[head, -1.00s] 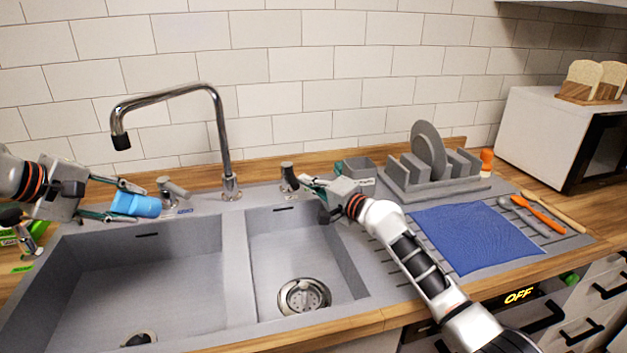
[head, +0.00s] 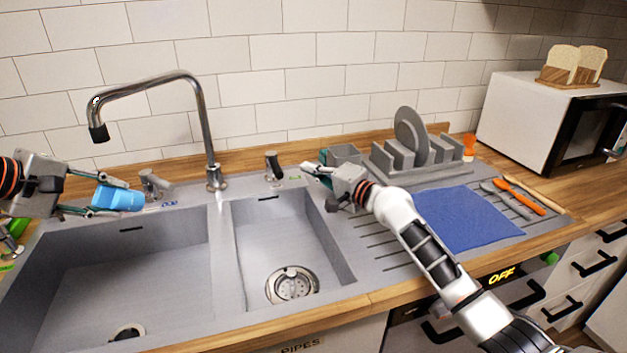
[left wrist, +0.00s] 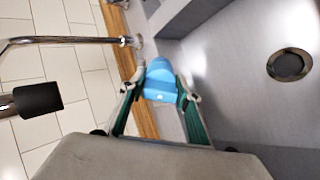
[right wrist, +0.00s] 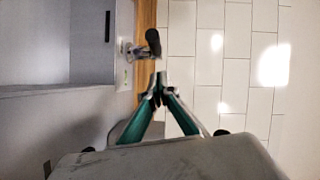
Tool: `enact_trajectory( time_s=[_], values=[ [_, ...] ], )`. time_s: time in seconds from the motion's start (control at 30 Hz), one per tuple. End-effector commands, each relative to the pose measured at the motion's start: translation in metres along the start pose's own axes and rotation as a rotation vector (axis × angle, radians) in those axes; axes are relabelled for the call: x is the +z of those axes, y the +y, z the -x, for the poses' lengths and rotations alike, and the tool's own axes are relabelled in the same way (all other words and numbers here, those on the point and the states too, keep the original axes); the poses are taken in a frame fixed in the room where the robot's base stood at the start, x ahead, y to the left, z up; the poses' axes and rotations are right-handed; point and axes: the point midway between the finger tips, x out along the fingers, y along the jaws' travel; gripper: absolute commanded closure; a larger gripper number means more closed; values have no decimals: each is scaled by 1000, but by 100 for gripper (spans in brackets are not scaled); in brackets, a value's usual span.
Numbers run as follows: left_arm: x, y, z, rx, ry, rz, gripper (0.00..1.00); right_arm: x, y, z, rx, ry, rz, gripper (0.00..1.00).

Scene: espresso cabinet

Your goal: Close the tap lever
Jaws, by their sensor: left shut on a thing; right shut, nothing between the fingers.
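A chrome tap (head: 207,130) stands behind the sink, its spout over the left basin; no water shows. A dark-topped lever (head: 273,165) stands nearly upright behind the right basin, and also shows in the right wrist view (right wrist: 152,42). A second, metal lever (head: 153,184) sits left of the tap, tilted, by a blue label. My right gripper (head: 306,168) is shut and empty, just right of the dark-topped lever with a gap; its tips also show in the right wrist view (right wrist: 160,80).
The sink (head: 222,265) has two empty basins. Right of my right gripper are a grey container (head: 345,152), a dish rack (head: 440,172) with a plate, a blue cloth (head: 465,220) and utensils. A microwave (head: 535,115) stands further right. The tiled wall is close behind.

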Motion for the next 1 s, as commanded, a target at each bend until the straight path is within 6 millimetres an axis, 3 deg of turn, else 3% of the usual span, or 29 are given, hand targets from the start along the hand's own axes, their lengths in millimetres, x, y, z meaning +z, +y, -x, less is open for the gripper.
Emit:
enact_trajectory(
  time_s=[0.43,1.0],
  values=[
    [0,0,0,1,1,0,91,13,-4,62,-1,2,1,100],
    [-1,-1,1,1,1,0,91,16,-3,72,0,1,-1,100]
  ],
)
